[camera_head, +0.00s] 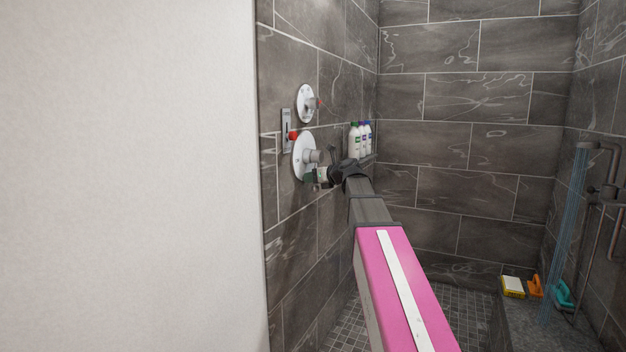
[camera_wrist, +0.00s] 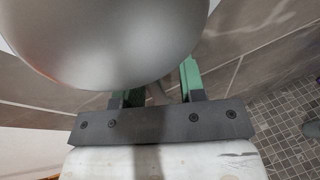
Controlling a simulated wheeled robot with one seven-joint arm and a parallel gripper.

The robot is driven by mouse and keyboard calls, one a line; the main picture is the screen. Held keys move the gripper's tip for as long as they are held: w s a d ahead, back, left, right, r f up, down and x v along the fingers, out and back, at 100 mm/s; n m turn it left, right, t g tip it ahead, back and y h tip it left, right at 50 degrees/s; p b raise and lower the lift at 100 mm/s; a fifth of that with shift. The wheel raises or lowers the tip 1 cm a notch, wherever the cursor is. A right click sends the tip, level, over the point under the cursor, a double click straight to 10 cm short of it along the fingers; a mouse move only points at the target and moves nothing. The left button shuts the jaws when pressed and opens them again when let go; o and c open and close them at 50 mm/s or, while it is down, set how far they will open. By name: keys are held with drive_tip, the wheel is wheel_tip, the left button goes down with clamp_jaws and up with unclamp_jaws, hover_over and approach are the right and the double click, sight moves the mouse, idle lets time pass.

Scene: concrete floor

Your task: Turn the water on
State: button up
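In the wrist view a large, smooth grey rounded knob (camera_wrist: 110,40) fills the top and overlaps my gripper (camera_wrist: 155,88). The two green fingers stand apart on either side, with a dim grey shape between them. Their tips are partly hidden, and contact with the knob cannot be told.
Thin blue vertical streaks like water (camera_head: 569,230) fall below the shower fixture (camera_head: 600,147) at right. Several bottles (camera_head: 360,139) stand on a wall shelf beyond my gripper. A yellow box (camera_head: 513,287) lies on the bench. A white wall (camera_head: 125,175) closes the left.

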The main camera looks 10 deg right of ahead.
drive_tip(key=v, duration=1)
drive_tip(key=shift+s+d, duration=0.25)
drive_tip(key=shift+s, duration=0.1)
drive_tip(key=shift+r, duration=0.1)
drive_tip(key=s+a+f+n+g+h, duration=0.25)
drive_tip(key=f+n, duration=0.35)
drive_tip(key=f, duration=0.8)
drive_tip(key=s+a+f+n+g+h, duration=0.1)
drive_tip(key=s+f+n+g+h, duration=0.2)
drive_tip(key=f+n, duration=0.75)
drive_tip(key=s+f+n+g+h, duration=0.2)
drive_tip(key=s+f+n, duration=0.4)
drive_tip(key=s+f, duration=0.3)
drive_tip(key=s+f+n+g+h, duration=0.2)
drive_tip(key=s+f+n, duration=0.5)
drive_tip(key=f, duration=1)
drive_tip(key=shift+s+d+f+g, duration=0.25)
drive_tip(key=shift+s+g, duration=0.4)
drive_tip(key=shift+s, duration=0.3)
drive_tip(key=shift+d+h, duration=0.1)
drive_tip(key=shift+h, duration=0.15)
